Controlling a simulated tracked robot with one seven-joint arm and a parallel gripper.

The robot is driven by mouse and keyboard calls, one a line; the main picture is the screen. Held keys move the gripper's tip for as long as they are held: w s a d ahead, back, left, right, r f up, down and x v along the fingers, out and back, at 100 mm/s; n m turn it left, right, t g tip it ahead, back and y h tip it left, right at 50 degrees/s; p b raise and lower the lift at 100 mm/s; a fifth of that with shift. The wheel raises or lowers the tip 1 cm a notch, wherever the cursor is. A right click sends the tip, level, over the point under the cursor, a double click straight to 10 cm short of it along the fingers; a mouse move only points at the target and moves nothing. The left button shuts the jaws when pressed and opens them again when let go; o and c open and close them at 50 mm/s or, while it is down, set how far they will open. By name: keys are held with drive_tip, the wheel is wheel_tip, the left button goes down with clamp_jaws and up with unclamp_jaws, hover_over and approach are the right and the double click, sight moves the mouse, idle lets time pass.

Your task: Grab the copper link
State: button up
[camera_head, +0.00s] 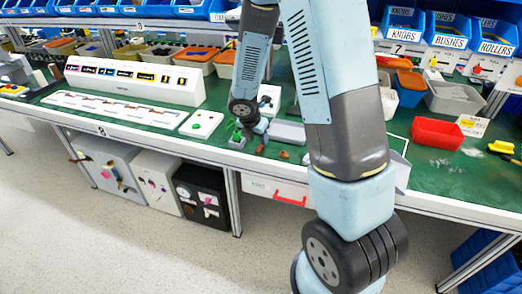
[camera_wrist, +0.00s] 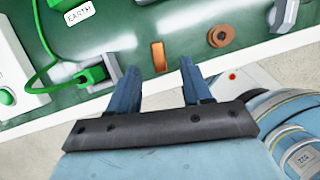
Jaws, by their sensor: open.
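The copper link (camera_wrist: 158,57) is a small flat copper-coloured bar on the green bench top, near the front edge in the wrist view. My gripper (camera_wrist: 159,80) is open and empty. Its two blue fingers point toward the bench, one to the left and one to the right of the link's line, with the link showing in the gap between their tips. I cannot tell the height above the bench. In the head view my gripper (camera_head: 249,130) is small and partly hidden behind my arm, and the link is too small to tell from nearby brown pieces.
A round copper-brown piece (camera_wrist: 221,35) lies right of the link. A green plug (camera_wrist: 93,76) with a cable and an "EARTH" label (camera_wrist: 79,13) are at left. A grey block (camera_head: 288,132) sits nearby; a red bin (camera_head: 436,133) stands farther right.

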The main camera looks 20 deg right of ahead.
sight(260, 147)
drive_tip(key=shift+x, duration=2.65)
drive_tip(key=shift+a, duration=0.1)
clamp_jaws()
